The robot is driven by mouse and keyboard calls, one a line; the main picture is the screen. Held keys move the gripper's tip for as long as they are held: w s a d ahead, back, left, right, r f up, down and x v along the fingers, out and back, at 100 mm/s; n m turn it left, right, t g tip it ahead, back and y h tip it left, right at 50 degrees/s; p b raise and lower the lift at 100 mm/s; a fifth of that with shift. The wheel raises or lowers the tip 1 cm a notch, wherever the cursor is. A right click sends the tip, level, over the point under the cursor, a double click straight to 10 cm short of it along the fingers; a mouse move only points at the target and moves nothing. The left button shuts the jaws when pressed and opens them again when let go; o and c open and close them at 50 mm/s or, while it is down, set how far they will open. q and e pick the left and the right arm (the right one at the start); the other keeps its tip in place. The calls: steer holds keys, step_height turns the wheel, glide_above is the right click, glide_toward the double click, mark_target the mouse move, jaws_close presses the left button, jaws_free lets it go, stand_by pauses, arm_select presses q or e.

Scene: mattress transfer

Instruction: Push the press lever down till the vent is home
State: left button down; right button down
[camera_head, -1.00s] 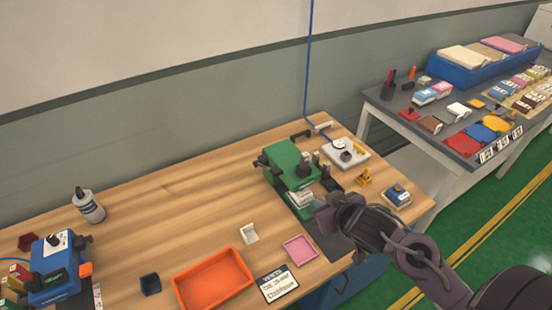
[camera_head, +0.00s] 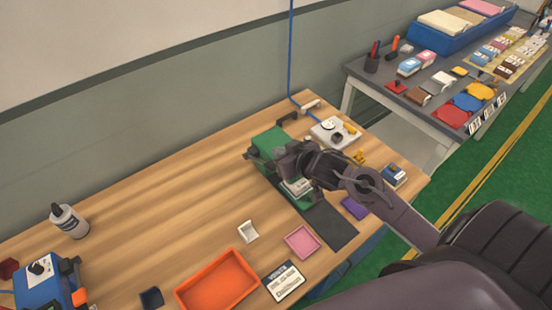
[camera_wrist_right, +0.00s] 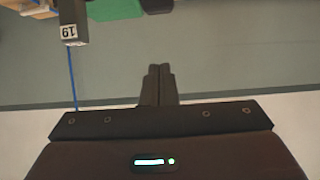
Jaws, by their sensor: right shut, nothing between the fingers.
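The green press (camera_head: 268,142) stands toward the back of the wooden bench in the head view. Its green body (camera_wrist_right: 115,8) also shows at the top of the right wrist view. My right gripper (camera_head: 286,160) is over the press and covers much of its top. In the right wrist view its two fingers (camera_wrist_right: 160,72) are together with nothing between them. I cannot make out the lever or whether the fingers touch it. A pale part (camera_head: 297,187) shows at the press front below the gripper. The vent cannot be told apart. My left gripper is not in view.
A dark mat (camera_head: 330,228) lies before the press. A purple piece (camera_head: 355,207), pink tray (camera_head: 302,242), orange tray (camera_head: 247,262) and white piece (camera_head: 248,231) lie around it. A gauge unit (camera_head: 334,131) stands behind at right. The bench's left middle is clear.

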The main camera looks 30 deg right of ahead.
steer(key=x, duration=0.4)
steer(key=shift+r+p, duration=0.2)
steer(key=shift+p, duration=0.15)
steer(key=f, duration=0.1)
steer(key=s+f+p, duration=0.1)
steer(key=shift+s+f, duration=0.15)
steer(key=shift+f, duration=0.1)
steer(key=shift+s+d+f, duration=0.1)
steer(key=shift+s+f, duration=0.2)
steer(key=shift+f, duration=0.2)
steer(key=shift+w+f, duration=0.15)
steer(key=shift+f, duration=0.05)
